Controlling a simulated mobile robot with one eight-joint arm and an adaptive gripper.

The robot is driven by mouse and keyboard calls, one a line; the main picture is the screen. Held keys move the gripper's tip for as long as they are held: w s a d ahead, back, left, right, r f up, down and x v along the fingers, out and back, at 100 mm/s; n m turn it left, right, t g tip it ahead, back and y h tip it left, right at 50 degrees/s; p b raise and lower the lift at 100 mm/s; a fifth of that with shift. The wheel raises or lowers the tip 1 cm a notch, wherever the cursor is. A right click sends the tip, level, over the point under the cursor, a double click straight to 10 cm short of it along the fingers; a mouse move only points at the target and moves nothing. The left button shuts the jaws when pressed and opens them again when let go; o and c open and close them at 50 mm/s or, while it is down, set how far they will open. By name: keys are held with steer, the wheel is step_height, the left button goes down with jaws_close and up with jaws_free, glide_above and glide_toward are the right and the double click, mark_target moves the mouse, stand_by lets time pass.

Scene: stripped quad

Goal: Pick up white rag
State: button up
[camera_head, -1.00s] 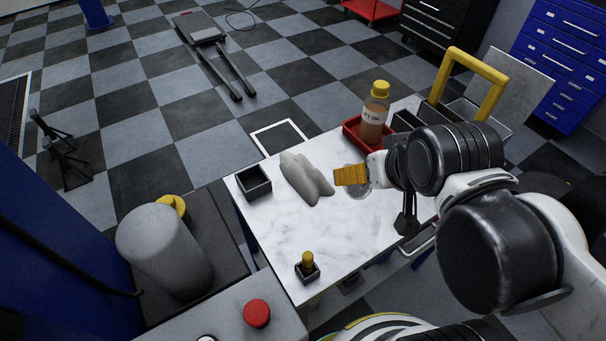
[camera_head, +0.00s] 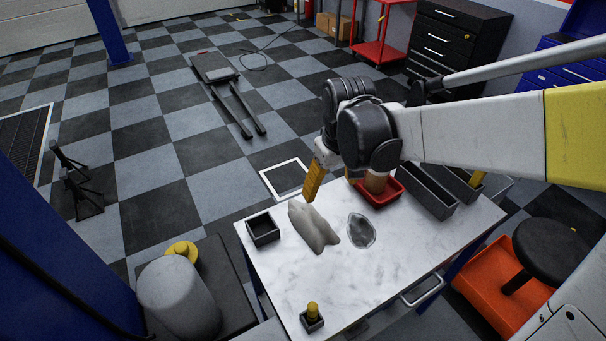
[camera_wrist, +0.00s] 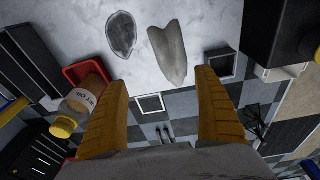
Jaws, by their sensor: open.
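The white rag (camera_head: 314,228) lies crumpled on the marble-topped table, just right of a small black box. It also shows in the wrist view (camera_wrist: 168,55), above the gap between the fingers. My gripper (camera_head: 309,190) is above the table's far edge, near the rag's far end, with yellow fingers pointing down. In the wrist view my gripper (camera_wrist: 160,100) is spread wide and empty, and the rag lies beyond the fingertips. The fingers look apart from the rag.
A grey oval dish (camera_head: 361,231) lies right of the rag. The small black box (camera_head: 263,229) is at its left. A red tray (camera_head: 384,196) holds an oil bottle (camera_wrist: 78,110). A yellow-topped item (camera_head: 312,316) stands at the near edge. The table's front middle is clear.

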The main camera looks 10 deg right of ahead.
steer(key=shift+n+g, duration=0.6)
steer(key=shift+g, duration=0.3)
steer(key=w+a+f, duration=0.1)
steer(key=w+f+p, duration=0.1)
steer(key=f, duration=0.1)
steer(key=w+a+f, duration=0.1)
steer(key=shift+w+a+f, duration=0.35)
steer(key=shift+f, duration=0.05)
steer(key=b, duration=0.1)
glide_above(311, 215)
steer(key=f, duration=0.5)
steer(key=shift+w+d, duration=0.2)
steer(key=shift+d, duration=0.2)
steer(key=f+b, duration=0.1)
steer(key=f, duration=0.3)
steer(key=f+b, duration=0.1)
steer(key=f, duration=0.1)
steer(key=shift+a+f+b, duration=0.1)
steer(key=shift+a+b, duration=0.25)
steer(key=shift+a, duration=0.05)
steer(key=shift+s, duration=0.15)
steer(key=c, duration=1.4)
